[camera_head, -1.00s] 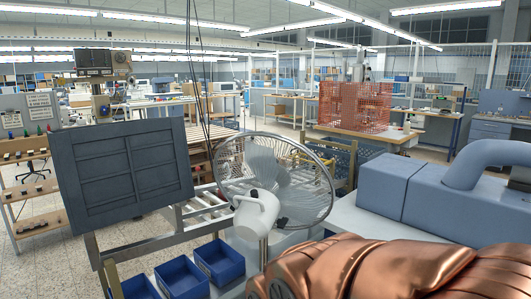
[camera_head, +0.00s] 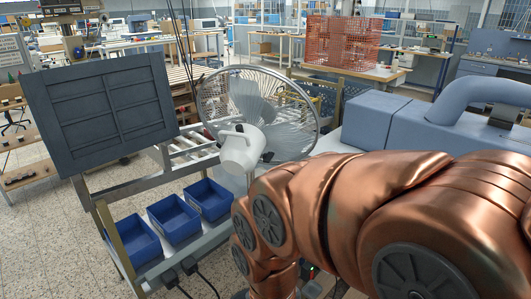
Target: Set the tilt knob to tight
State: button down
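A fan with a round wire guard (camera_head: 212,117) stands in the middle of the view, its white motor housing (camera_head: 240,152) facing me. A small dark part (camera_head: 267,157) shows at the right side of the housing; it may be the tilt knob, but it is too small to read its setting. My copper arm crosses the lower right and bends down in front of the fan's lower part, hiding its stand. My gripper is out of view.
Several blue bins (camera_head: 208,199) sit on a rack left of the fan. A dark panelled board (camera_head: 103,112) stands at the left. A blue-grey machine with a curved pipe (camera_head: 480,92) is at the right. An orange mesh crate (camera_head: 342,42) is behind.

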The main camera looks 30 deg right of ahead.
aim_at(267, 157)
jog(key=u, duration=1.5)
jog(key=i, duration=0.65)
jog(key=z, duration=1.6)
